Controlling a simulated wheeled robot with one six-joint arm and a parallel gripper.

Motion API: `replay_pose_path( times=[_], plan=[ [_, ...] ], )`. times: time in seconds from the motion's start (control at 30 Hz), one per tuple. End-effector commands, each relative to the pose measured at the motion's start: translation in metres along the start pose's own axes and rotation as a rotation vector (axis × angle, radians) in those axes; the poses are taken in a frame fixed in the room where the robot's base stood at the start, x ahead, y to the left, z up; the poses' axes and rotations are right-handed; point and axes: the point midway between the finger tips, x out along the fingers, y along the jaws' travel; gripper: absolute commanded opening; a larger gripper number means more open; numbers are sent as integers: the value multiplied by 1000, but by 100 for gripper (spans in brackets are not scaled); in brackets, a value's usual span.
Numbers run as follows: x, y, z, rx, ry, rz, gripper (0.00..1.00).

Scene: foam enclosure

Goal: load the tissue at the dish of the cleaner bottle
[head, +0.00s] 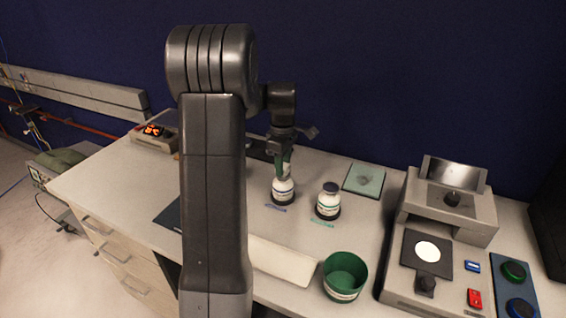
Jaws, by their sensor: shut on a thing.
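My gripper (284,152) points down over the left bottle (284,191), a small white bottle with a dark base and a blue band. A second white bottle (328,203) with a dark top and a green band stands upright to the right. Which bottle is the cleaner I cannot read from the labels.
A green pad (363,181) lies behind the bottles. A green cup (344,276) and a pale tray (284,258) stand in front. A grey instrument (424,259) with a white disc and buttons fills the right. My arm hides part of the table.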

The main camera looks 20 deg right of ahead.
Motion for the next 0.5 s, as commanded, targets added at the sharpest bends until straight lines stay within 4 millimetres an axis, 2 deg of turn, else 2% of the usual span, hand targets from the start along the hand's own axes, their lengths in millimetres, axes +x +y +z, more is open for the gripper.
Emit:
replay_pose_path(
  times=[0.5],
  plan=[
    [7, 0, 0, 0, 0, 0, 20]
  ],
)
